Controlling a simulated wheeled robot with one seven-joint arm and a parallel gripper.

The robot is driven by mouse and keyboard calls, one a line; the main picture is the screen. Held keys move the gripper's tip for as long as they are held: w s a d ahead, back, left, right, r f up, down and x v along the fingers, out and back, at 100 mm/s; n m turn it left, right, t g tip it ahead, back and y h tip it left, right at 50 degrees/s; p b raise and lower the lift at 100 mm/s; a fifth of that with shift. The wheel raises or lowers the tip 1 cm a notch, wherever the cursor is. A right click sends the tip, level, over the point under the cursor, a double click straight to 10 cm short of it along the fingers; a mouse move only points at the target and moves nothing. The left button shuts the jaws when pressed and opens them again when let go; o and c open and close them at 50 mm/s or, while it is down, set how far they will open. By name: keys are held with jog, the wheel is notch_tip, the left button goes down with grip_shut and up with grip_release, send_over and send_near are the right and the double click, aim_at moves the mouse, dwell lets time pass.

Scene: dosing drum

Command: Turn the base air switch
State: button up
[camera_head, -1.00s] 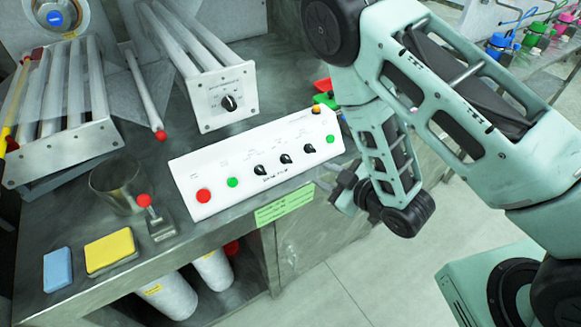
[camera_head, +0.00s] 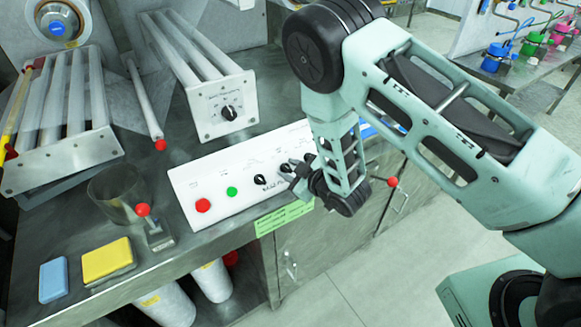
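A white sloped control panel (camera_head: 215,180) lies on the steel bench, with a red button (camera_head: 203,205), a green button (camera_head: 232,191) and black rotary knobs. One knob (camera_head: 260,180) is in plain view, left of my gripper. My gripper (camera_head: 291,176) is at the panel's front, beside a second knob that it partly covers; I cannot tell whether it touches it. My arm hides the panel's right part. The labels are too small to read, so I cannot tell which knob is the base air switch. The finger opening is unclear.
Behind the panel stands a white box (camera_head: 222,105) with one black knob and long tubes. A metal cup (camera_head: 118,193), a red-tipped lever (camera_head: 157,233), a yellow block (camera_head: 107,260) and a blue block (camera_head: 53,279) are on the left. A green label (camera_head: 284,218) is on the bench's front edge.

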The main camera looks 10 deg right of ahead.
jog(key=shift+w+f, duration=0.1)
jog(key=c, duration=0.6)
